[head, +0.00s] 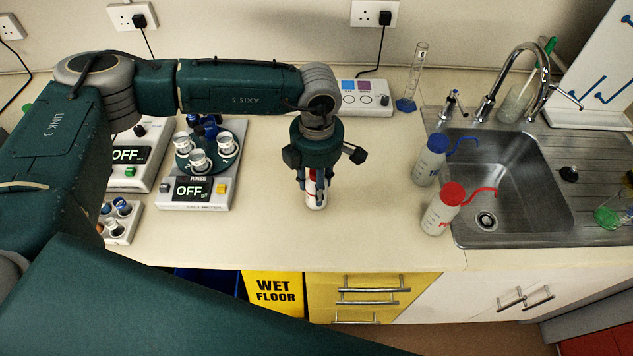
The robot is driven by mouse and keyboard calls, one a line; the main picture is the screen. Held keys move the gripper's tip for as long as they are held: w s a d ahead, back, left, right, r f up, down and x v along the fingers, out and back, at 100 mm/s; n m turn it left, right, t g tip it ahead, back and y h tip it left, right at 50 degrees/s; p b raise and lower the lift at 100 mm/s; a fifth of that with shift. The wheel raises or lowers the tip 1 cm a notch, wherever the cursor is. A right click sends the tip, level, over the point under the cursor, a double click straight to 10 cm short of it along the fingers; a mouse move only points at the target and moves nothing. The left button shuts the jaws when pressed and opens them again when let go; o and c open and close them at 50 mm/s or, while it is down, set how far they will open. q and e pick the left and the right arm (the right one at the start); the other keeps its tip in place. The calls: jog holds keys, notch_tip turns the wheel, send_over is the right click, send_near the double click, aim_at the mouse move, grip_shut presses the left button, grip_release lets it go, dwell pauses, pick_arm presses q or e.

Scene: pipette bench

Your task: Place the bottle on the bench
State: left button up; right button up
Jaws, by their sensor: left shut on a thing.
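My left gripper (315,186) points down over the middle of the bench (385,235) and is shut on a small white bottle with some red on it (317,203). The fingers cover the bottle's sides and upper part, and its lower end shows below them. The bottle looks roughly upright. I cannot tell whether its base touches the bench or hangs just above it. My right gripper is not in view.
Blue-capped (429,158) and red-capped (442,208) wash bottles stand right, beside the sink (520,170). A device with a round rack (205,190) stands left. A glass cylinder (415,75) and grey box (366,99) stand behind. Bench around the gripper is clear.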

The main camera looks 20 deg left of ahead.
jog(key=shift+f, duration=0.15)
pick_arm(q)
jog(key=o, duration=0.8)
jog(key=shift+f, duration=0.15)
jog(key=o, duration=0.5)
jog(key=shift+r, duration=0.35)
notch_tip(320, 180, up, 11)
jog(key=b, duration=0.4)
jog(key=shift+f+b, duration=0.2)
jog(key=shift+b, duration=0.15)
jog(key=shift+r, duration=0.5)
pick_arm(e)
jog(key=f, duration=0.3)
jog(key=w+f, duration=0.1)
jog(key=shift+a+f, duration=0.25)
